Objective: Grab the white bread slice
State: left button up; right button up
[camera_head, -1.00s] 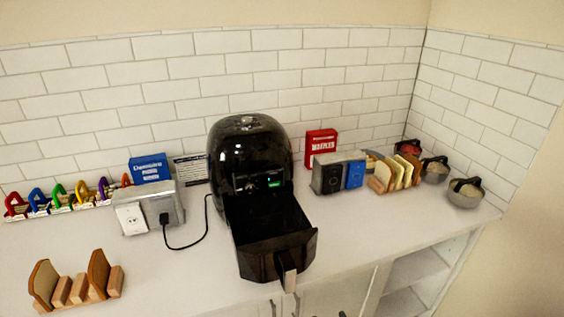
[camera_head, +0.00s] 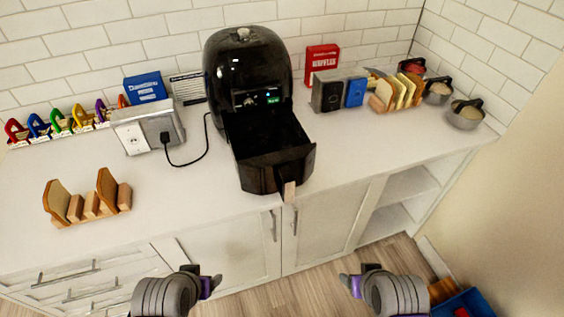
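Pale bread slices (camera_head: 400,92) stand upright in a wooden rack (camera_head: 386,107) at the right of the counter. Two brown bread slices (camera_head: 57,198) stand in another wooden rack (camera_head: 88,210) at the front left. My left gripper (camera_head: 211,283) is low in the picture, in front of the cabinets and apart from the bread. My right gripper (camera_head: 349,284) is at a similar height to its right, also away from the bread. I see nothing held in either one. Their fingers are too small and foreshortened to tell open from shut.
A black air fryer (camera_head: 245,75) stands mid-counter with its drawer (camera_head: 270,150) pulled out and empty. A socket box (camera_head: 148,128) with a cord is left of it. A toaster (camera_head: 328,92) and bowls (camera_head: 465,114) flank the right rack. The front-middle counter is clear.

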aim_at(55, 199)
jog(key=u, duration=1.85)
jog(key=j+z, duration=0.1)
jog(key=z, duration=0.4)
jog(key=i+j+z, duration=0.1)
jog(key=j+z, duration=0.2)
jog(key=j, duration=0.2)
jog(key=j+z, duration=0.35)
jog(key=j, duration=0.2)
jog(key=j+z, duration=0.15)
jog(key=j, duration=0.95)
jog(key=i, duration=0.05)
